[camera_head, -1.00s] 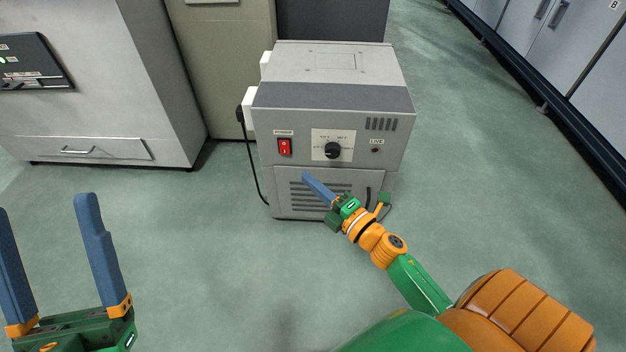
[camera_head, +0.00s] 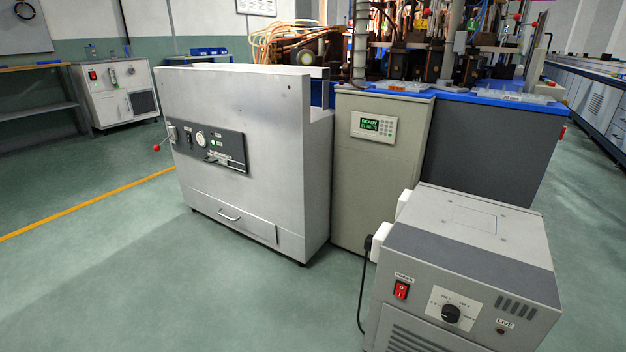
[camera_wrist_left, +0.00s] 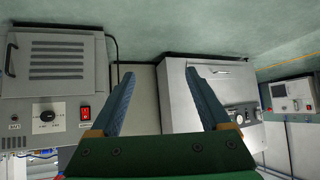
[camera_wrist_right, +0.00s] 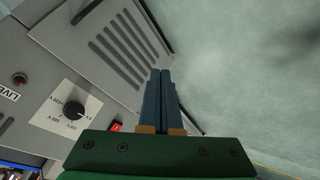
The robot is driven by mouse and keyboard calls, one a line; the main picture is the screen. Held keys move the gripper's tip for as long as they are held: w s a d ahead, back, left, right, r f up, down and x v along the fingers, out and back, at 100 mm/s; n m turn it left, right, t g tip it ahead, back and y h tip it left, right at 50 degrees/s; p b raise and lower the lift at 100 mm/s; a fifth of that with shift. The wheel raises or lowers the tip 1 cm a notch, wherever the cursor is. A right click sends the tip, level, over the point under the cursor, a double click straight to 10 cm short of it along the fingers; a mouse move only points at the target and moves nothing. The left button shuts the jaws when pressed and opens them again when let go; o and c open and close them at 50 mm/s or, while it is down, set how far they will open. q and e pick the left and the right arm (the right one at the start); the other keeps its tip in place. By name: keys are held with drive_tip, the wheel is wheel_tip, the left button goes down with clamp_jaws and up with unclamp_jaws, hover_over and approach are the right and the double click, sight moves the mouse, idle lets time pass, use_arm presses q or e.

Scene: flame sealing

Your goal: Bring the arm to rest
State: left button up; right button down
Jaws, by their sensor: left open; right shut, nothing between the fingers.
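My left gripper (camera_wrist_left: 165,100) shows in the left wrist view with its two blue fingers apart and nothing between them. My right gripper (camera_wrist_right: 160,75) shows in the right wrist view with its blue fingers together and empty. It is in front of the grey power box, near its vent slots. Neither gripper is in the head view. The grey power box (camera_head: 470,260) stands at the lower right of the head view, with a red power switch (camera_head: 401,290) and a black dial (camera_head: 451,313). The box also shows in the left wrist view (camera_wrist_left: 55,85).
A large light-grey cabinet (camera_head: 240,110) with a gauge panel stands left of centre. A beige cabinet (camera_head: 375,190) with a lit READY display adjoins it. A blue-topped bench (camera_head: 480,98) carries machinery behind. The green floor (camera_head: 130,270) at the left is open.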

use_arm(q)
drive_tip(key=s+a+f+g+y+p, duration=0.25)
drive_tip(key=s+f+g, duration=0.35)
drive_tip(key=s, duration=0.4)
use_arm(e)
drive_tip(key=s+a+f+m+g+y, duration=0.1)
drive_tip(key=s+a+m+g+y, duration=0.15)
drive_tip(key=s+a+g, duration=0.5)
use_arm(q)
drive_tip(key=s+a+r+g+p, duration=0.2)
drive_tip(key=s+r+p, duration=1.4)
drive_tip(key=p, duration=2.1)
wheel_tip(320, 180, up, 4)
drive_tip(key=shift+a+f+g, duration=0.1)
drive_tip(key=shift+a+g, duration=0.3)
drive_tip(key=shift+a, duration=0.25)
use_arm(e)
drive_tip(key=s+d+r, duration=0.1)
drive_tip(key=s+r, duration=0.7)
drive_tip(key=r, duration=0.2)
drive_tip(key=s+d+r, duration=0.2)
drive_tip(key=s+r, duration=0.7)
drive_tip(key=r, duration=0.1)
drive_tip(key=shift+d+r+h, duration=0.3)
drive_tip(key=shift+r+h, duration=0.05)
use_arm(q)
drive_tip(key=shift+h, duration=0.25)
